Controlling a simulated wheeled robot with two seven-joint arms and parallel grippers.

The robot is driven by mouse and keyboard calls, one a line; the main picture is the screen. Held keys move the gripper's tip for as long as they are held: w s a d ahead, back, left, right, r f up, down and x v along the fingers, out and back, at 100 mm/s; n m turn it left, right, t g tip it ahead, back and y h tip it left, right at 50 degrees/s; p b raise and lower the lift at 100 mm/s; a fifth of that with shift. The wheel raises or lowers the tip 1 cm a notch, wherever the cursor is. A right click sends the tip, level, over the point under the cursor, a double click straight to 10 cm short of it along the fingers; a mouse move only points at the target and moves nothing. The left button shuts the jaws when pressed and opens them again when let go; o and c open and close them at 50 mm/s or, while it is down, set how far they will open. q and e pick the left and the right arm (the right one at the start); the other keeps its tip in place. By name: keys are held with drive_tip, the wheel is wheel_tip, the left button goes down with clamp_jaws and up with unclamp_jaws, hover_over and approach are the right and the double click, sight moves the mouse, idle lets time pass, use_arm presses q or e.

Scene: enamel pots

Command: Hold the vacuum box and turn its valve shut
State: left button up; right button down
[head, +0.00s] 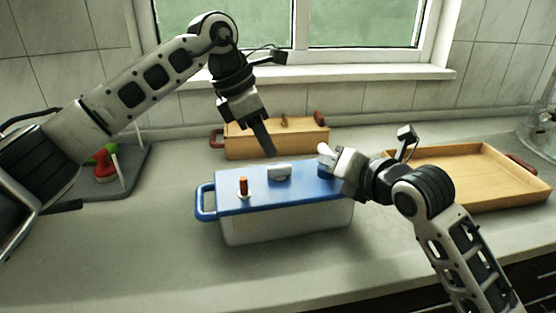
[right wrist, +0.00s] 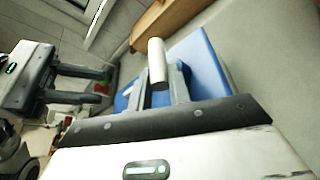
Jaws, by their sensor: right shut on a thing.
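The vacuum box (head: 285,225) stands on the counter, with a pale body, a blue lid and a blue loop handle at its left end. My right gripper (head: 335,163) is at the lid's right end, shut on a white cylindrical lever (right wrist: 157,62), which looks like the valve. The jaws partly hide it. My left gripper (head: 265,140) points down above the lid's back edge, empty. Its two fingers show apart in the right wrist view (right wrist: 85,84).
A wooden box (head: 275,143) with brown handles stands close behind the vacuum box. A shallow wooden tray (head: 470,178) lies to the right. A dark mat (head: 125,178) with red and green items lies at the left. The counter in front is clear.

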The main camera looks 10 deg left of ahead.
sight(279, 166)
use_arm(q)
drive_tip(key=x, duration=0.6)
clamp_jaws()
